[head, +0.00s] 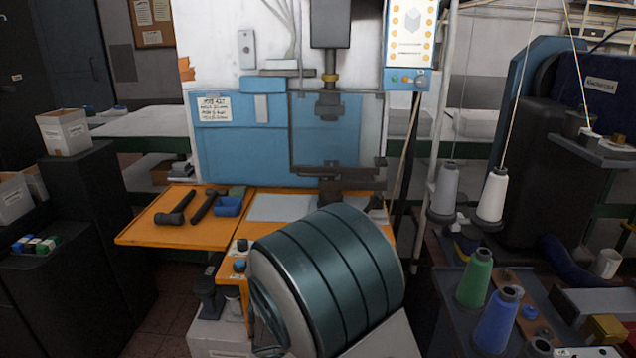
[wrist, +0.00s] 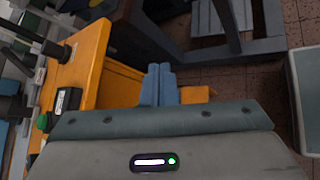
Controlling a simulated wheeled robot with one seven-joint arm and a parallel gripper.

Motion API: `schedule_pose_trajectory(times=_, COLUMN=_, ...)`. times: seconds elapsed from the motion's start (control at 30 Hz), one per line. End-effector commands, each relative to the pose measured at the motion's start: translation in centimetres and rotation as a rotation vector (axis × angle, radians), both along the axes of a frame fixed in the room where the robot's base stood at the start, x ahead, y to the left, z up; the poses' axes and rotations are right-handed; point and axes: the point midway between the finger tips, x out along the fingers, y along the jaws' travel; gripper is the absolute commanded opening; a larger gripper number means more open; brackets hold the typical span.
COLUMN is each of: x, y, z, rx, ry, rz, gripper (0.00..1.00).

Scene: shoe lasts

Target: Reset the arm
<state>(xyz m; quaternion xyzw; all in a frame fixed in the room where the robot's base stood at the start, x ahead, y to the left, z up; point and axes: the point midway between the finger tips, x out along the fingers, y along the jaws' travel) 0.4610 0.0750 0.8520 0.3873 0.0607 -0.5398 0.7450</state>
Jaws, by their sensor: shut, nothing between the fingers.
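My gripper (wrist: 158,88) shows in the wrist view as two blue-grey fingers side by side, shut and empty. It points past the edge of an orange worktop (wrist: 90,62) above a tiled floor. In the head view a large dark teal banded part of my arm fills the lower middle, in front of the orange bench (head: 150,232). My gripper cannot be made out in the head view.
A blue and white press machine (head: 240,150) stands behind the bench. Hammers (head: 175,210) and a blue tray (head: 229,206) lie on the bench. Thread cones (head: 475,278) stand on the right. Dark cabinets with a white bin (head: 63,135) stand on the left.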

Motion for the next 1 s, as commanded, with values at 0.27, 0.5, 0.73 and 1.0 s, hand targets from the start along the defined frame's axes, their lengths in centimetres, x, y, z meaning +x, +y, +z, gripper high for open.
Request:
schedule_pose_trajectory(times=0.27, x=-6.0, y=-6.2, z=5.5, rx=0.393, ry=-0.056, rz=-0.447, gripper=0.00)
schedule_pose_trajectory(times=0.5, x=-10.9, y=-8.1, z=9.7, rx=0.726, ry=-0.160, rz=-0.772, gripper=0.00)
schedule_pose_trajectory(times=0.73, x=-14.6, y=-8.1, z=13.9, rx=1.031, ry=-0.307, rz=-1.021, gripper=0.00)
schedule_pose_trajectory(times=1.0, x=-16.4, y=-7.6, z=16.6, rx=1.235, ry=-0.429, rz=-1.158, gripper=0.00)
